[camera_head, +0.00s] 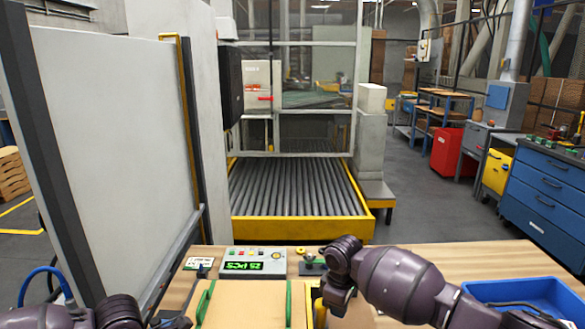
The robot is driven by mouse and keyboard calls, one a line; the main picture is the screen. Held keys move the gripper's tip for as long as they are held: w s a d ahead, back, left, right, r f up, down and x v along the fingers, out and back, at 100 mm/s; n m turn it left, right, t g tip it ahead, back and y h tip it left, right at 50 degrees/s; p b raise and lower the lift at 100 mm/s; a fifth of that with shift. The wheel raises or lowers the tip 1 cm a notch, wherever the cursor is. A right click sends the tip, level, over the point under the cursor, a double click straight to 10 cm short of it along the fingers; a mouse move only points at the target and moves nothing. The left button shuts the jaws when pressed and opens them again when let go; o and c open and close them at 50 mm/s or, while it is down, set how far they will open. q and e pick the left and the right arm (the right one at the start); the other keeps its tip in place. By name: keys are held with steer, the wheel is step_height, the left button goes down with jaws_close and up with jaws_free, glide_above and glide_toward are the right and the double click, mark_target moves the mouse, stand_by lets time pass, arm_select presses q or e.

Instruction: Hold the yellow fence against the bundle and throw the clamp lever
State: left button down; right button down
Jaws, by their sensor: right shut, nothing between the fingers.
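A tan bundle (250,311) lies at the bottom centre of the wooden table, cut off by the lower edge, with green strips along its left and right sides. A yellow upright piece (316,306), apparently the fence, shows just right of the bundle, partly hidden by my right gripper. My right gripper (335,300) points down there, shut and empty; I cannot tell whether it touches the fence. My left gripper (167,320) is at the bottom edge, left of the bundle, mostly cut off. A small dark lever (312,262) stands behind the fence; I cannot tell whether it is the clamp lever.
A control box (252,262) with a green display stands behind the bundle. A blue tray (530,296) is at the right of the table. A tall pale panel (115,150) blocks the left. A roller conveyor (300,188) lies beyond the table.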

arm_select(q)
steer(key=shift+r+p, duration=0.3)
steer(key=shift+r, duration=0.05)
stand_by(0.3)
steer(key=shift+f, duration=0.1)
stand_by(0.4)
step_height(320, 180, down, 3)
steer(key=shift+s+f, duration=0.15)
stand_by(0.4)
steer(key=shift+d, duration=0.15)
